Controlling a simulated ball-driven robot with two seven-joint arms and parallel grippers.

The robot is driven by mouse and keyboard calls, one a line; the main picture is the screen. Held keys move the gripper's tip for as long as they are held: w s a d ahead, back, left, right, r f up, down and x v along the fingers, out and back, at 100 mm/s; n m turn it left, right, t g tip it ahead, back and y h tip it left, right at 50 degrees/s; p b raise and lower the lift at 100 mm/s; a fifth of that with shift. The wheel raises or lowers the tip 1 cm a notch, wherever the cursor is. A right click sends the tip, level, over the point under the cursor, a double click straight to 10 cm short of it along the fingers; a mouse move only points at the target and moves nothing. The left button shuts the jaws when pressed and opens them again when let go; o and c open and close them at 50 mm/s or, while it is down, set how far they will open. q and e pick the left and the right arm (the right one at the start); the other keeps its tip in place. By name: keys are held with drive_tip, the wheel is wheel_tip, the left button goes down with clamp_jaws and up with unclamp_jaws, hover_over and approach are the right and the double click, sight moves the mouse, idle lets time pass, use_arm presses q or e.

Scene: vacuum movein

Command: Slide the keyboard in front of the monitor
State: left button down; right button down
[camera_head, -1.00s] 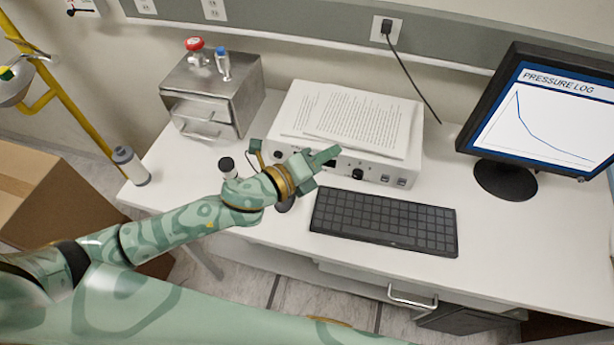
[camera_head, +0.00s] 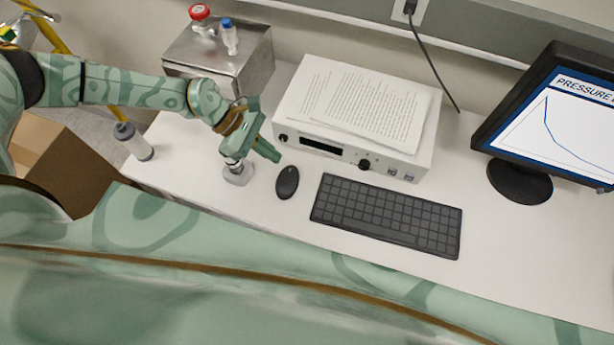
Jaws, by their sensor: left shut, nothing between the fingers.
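The dark grey keyboard (camera_head: 386,215) lies flat on the white desk, near its front edge and in front of the white instrument box. The black monitor (camera_head: 550,125) stands on a round base to the right, its screen showing a pressure chart. The keyboard is to the left of and nearer than the monitor base. My left gripper (camera_head: 268,152) is shut and empty above the desk, left of the keyboard and apart from it, near the black mouse (camera_head: 287,182). My right gripper is not in view.
The white instrument box (camera_head: 420,163) with papers (camera_head: 355,100) on top stands behind the keyboard. A small grey-white device (camera_head: 238,175) is left of the mouse. The desk right of the keyboard is clear.

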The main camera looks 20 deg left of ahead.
sight(307, 187)
use_arm(q)
drive_tip(key=x, duration=1.2)
drive_tip(key=shift+d, duration=0.15)
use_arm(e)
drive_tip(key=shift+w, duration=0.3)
